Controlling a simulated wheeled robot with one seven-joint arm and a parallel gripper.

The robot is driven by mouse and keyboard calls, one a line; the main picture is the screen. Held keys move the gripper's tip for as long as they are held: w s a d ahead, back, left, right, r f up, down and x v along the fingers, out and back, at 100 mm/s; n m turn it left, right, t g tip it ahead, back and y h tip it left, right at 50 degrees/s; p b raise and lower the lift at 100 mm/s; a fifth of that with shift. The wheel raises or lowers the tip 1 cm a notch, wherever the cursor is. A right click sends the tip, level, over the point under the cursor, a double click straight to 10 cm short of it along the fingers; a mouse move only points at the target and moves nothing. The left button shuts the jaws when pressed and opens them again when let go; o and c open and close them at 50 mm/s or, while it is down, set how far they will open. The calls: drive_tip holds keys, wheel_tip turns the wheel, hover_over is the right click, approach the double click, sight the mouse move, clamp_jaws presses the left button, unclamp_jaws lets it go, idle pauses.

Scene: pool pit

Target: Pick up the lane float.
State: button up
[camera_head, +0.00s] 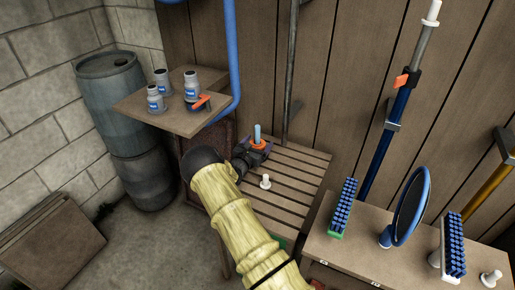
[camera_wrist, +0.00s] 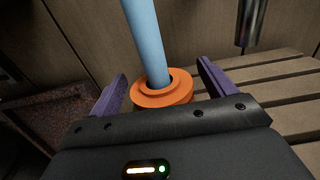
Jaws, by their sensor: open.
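The lane float appears to be the orange ring (camera_wrist: 160,98), with a wider lower flange and a narrower collar. It sits around an upright light blue rod (camera_wrist: 146,40). In the head view the ring (camera_head: 259,144) shows small above the slatted bench. My gripper (camera_wrist: 162,80) is open, with one purple finger on each side of the ring. The gap to the left finger looks small; contact on either side cannot be told. In the head view my gripper (camera_head: 254,148) is around the ring, and the rod's foot is hidden.
A wooden shelf (camera_head: 140,109) with several jars (camera_head: 192,84) and an orange-handled item (camera_head: 201,102) stands left of my gripper. A white peg (camera_head: 265,181) stands on the slatted bench (camera_head: 285,190). Brushes (camera_head: 343,207) and a round blue-rimmed item (camera_head: 411,207) are at the right.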

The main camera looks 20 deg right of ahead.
drive_tip(key=shift+c, duration=0.2)
drive_tip(key=c, duration=1)
drive_tip(key=shift+c, duration=0.2)
wheel_tip(320, 180, up, 18)
drive_tip(key=shift+f, duration=0.1)
idle(0.5)
